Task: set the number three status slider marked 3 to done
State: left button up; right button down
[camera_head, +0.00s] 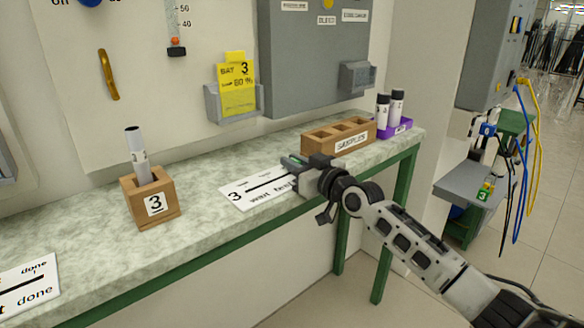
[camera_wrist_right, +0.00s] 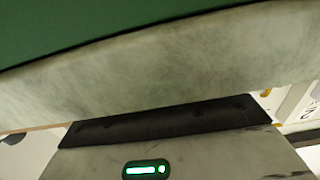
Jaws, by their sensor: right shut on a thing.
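The number three slider plate (camera_head: 240,196) is a white card marked 3 with a dark slot and the word "wait" at its front, lying on the counter. Its right end is hidden behind my right gripper (camera_head: 300,174). That gripper is shut at the right part of the plate, low over the counter's front edge. The slider's knob is hidden by the gripper, so its exact place along the slot cannot be seen. The right wrist view shows mostly counter and a dark bar, with no clear view of the knob. My left gripper is not in view.
A wooden block marked 3 (camera_head: 155,206) holds a white tube at left. Another slider plate (camera_head: 28,284) marked "done" lies lower left. A wooden samples rack (camera_head: 322,141) and a purple holder (camera_head: 394,131) with dark-capped tubes stand behind the gripper. Counter between block and plate is clear.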

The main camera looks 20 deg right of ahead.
jog(key=c, duration=1.4)
grip_release()
jog(key=shift+d, duration=0.35)
jog(key=shift+a, duration=0.1)
pick_arm(q)
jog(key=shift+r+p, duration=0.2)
jog(key=shift+p, duration=0.35)
pick_arm(e)
jog(key=v, duration=1.6)
